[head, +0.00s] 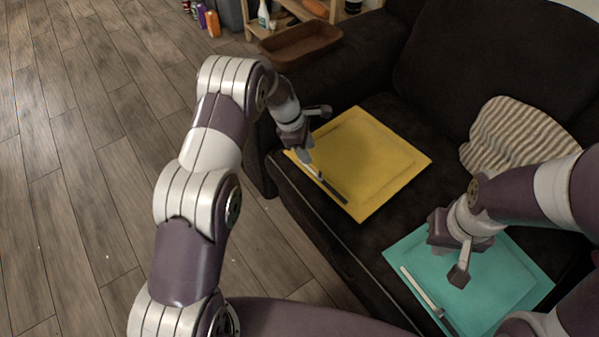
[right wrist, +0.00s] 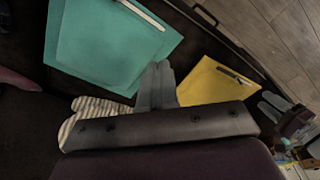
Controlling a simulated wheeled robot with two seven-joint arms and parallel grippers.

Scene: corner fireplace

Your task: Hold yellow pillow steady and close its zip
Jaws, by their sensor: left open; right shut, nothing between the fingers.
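The yellow pillow (head: 375,155) lies flat on the dark sofa seat; it also shows in the right wrist view (right wrist: 205,85). Its zip strip (head: 333,188) runs along the front-left edge, mostly dark, with a paler stretch at the end by my left gripper. My left gripper (head: 306,153) is open at the pillow's left corner, over that end of the strip. Whether it touches the cloth cannot be told. My right gripper (head: 459,275) is shut and empty above the teal pillow, apart from the yellow one; its closed fingers show in the right wrist view (right wrist: 157,85).
The teal pillow (head: 500,282), with a white and dark strip, lies on the sofa (head: 385,85) at the right. A striped cushion (head: 515,135) leans at the back. Wooden floor (head: 75,170) is clear at left.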

